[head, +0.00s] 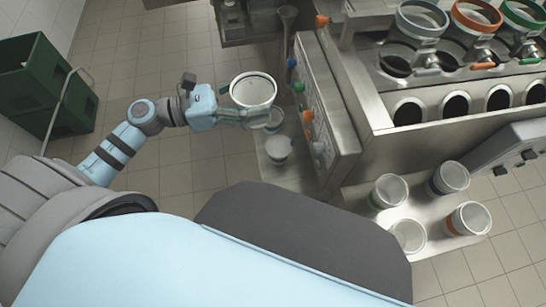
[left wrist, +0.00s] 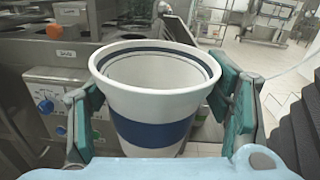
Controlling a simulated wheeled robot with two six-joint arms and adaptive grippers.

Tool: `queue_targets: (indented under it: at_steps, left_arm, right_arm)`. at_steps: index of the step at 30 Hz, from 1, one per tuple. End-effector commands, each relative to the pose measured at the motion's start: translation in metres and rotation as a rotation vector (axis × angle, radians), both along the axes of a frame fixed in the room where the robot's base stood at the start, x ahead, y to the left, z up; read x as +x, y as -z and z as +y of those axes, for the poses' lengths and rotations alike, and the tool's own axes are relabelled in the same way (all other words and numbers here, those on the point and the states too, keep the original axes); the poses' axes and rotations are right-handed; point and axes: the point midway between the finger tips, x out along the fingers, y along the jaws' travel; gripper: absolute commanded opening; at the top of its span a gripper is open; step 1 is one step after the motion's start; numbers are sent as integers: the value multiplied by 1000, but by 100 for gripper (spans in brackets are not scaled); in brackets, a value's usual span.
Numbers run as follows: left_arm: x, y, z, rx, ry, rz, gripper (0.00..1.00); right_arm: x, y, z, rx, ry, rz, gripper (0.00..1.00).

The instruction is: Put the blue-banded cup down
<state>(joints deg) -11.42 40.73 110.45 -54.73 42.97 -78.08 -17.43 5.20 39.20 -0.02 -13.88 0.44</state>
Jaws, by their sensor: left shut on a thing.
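The blue-banded cup (head: 253,90) is white, with its open rim facing up toward the head camera. In the left wrist view the cup (left wrist: 155,131) shows a wide blue band around its body and a blue line inside the rim. It looks empty as far as I can see inside. My left gripper (head: 243,106) is shut on it, with green-padded fingers on both sides of the cup. The cup is upright or nearly so. Its base is hidden, so I cannot tell its height over what lies below. My right gripper is not in view.
A steel shelf (head: 297,177) below and right of the held cup bears other cups, one (head: 278,151) in plain view. The knobbed machine panel (head: 327,115) stands close on the right. Several cups, one orange-banded (head: 468,219), stand on a lower-right tray. Green crates (head: 37,85) stand far left.

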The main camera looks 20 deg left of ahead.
Motion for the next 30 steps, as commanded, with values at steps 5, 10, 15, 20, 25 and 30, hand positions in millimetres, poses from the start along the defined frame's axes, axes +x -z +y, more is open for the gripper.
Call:
queue_targets:
  at_steps: [5, 10, 15, 20, 25, 30]
  left_arm:
    - [16, 173, -19, -7, 58, -1, 58]
    - [22, 277, -53, -4, 153, -3, 58]
    - [22, 320, -75, -1, 217, -3, 58]
    - [21, 353, -78, 0, 228, 0, 58]
    - [21, 386, -78, 1, 228, -2, 58]
    - [22, 417, -78, 2, 227, -1, 58]
  right_arm:
    - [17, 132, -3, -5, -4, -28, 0]
    - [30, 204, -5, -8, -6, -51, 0]
    - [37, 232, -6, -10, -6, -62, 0]
    - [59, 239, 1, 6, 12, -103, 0]
    - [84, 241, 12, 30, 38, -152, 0]
    - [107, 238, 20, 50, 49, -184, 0]
